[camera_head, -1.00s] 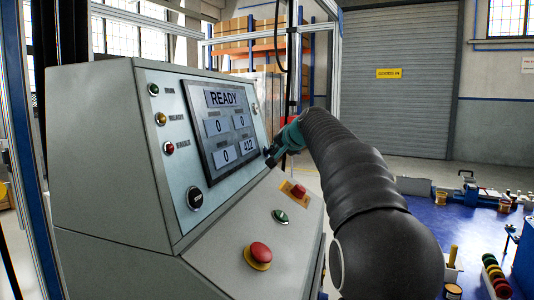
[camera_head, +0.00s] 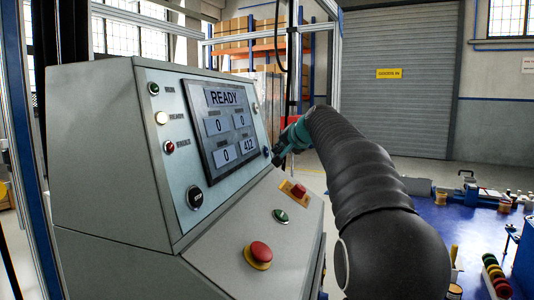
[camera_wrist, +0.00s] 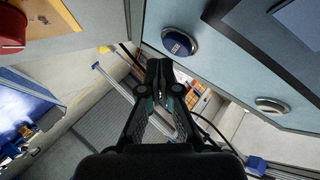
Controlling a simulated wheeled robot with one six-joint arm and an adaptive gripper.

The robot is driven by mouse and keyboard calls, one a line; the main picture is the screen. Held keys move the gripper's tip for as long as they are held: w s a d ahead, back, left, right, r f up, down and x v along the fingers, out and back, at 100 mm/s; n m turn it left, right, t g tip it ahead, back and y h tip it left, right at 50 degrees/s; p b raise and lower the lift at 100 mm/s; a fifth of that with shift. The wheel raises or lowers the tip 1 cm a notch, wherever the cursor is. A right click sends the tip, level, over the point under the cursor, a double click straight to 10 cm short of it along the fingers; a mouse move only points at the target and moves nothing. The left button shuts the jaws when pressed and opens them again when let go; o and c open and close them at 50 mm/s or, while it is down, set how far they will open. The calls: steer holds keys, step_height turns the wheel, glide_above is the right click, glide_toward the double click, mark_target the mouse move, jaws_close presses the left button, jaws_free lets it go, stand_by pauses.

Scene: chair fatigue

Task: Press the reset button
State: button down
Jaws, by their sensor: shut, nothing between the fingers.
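A small blue button (camera_head: 266,152) sits on the console's upright panel, at the lower right of the screen; I take it for the reset button. In the wrist view the blue button (camera_wrist: 178,42) has a metal ring and a label too small to read. My gripper (camera_head: 277,160) is just right of the button in the head view. In the wrist view my gripper (camera_wrist: 159,68) is shut and empty, its tips below the button in the picture. A gap shows between them there; contact is not visible.
The screen (camera_head: 224,124) reads READY. A whitish button (camera_head: 255,107) sits above the blue one.

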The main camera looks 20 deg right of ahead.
steer(key=s+d, duration=0.1)
steer(key=d+r, duration=0.1)
steer(key=s+d, duration=0.1)
steer(key=d, duration=0.1)
steer(key=shift+s+r, duration=0.15)
steer(key=shift+s, duration=0.2)
stand_by(0.7)
